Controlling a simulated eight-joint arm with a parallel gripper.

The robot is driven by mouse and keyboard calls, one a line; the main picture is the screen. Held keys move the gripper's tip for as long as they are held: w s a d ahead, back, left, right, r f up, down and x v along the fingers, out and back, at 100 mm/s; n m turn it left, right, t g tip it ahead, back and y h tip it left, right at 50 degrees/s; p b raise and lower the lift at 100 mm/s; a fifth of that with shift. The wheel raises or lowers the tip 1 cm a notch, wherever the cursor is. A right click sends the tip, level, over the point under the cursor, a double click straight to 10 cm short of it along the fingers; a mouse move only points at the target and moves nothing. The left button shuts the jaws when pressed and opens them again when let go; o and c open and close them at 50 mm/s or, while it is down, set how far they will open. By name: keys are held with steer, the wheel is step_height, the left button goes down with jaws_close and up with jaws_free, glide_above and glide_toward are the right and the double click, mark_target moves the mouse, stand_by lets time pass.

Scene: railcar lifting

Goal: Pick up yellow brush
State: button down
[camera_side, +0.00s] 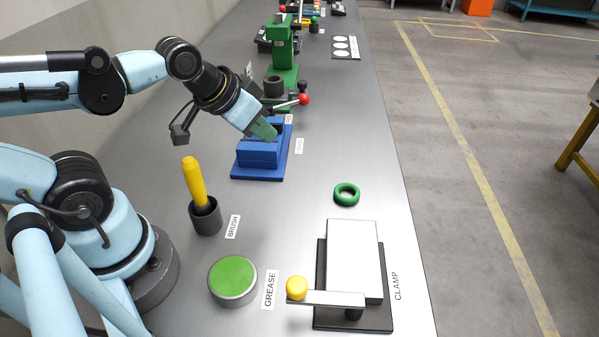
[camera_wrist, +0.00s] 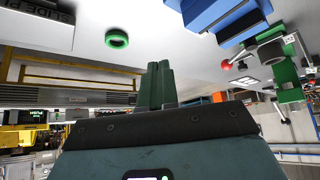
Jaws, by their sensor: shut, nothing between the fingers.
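The yellow brush (camera_side: 195,181) stands upright, tilted slightly, in a dark grey cup (camera_side: 206,218) beside the BRUSH label on the bench. Only its yellow handle shows; its lower end is hidden in the cup. My gripper (camera_side: 272,136) has green fingers and is over the blue fixture, up and to the right of the brush in the side view. The fingers are shut and empty. In the wrist view my gripper (camera_wrist: 160,68) shows its two green fingers together. The brush is not visible in the wrist view.
A blue fixture (camera_side: 258,154) stands under my gripper. A green ring (camera_side: 346,193), a green-topped grease tin (camera_side: 233,278) and a clamp with a yellow knob (camera_side: 352,262) are on the bench. A green press (camera_side: 283,60) with a red-knobbed lever stands behind. Bare bench surrounds the brush cup.

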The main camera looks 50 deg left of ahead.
stand_by(0.3)
steer(key=c, duration=0.8)
jaws_free()
step_height(320, 180, up, 6)
steer(key=m+g, duration=0.4)
steer(key=g, duration=0.3)
glide_above(187, 161)
steer(key=shift+w+r, duration=0.2)
steer(key=shift+w, duration=0.15)
steer(key=shift+s, duration=0.35)
steer(key=shift+m, duration=0.3)
step_height(187, 161, down, 6)
steer(key=shift+f, duration=0.25)
steer(key=shift+w+a+f, duration=0.1)
steer(key=shift+f, duration=1.2)
steer(key=shift+w+f, duration=0.1)
steer(key=shift+f, duration=1.2)
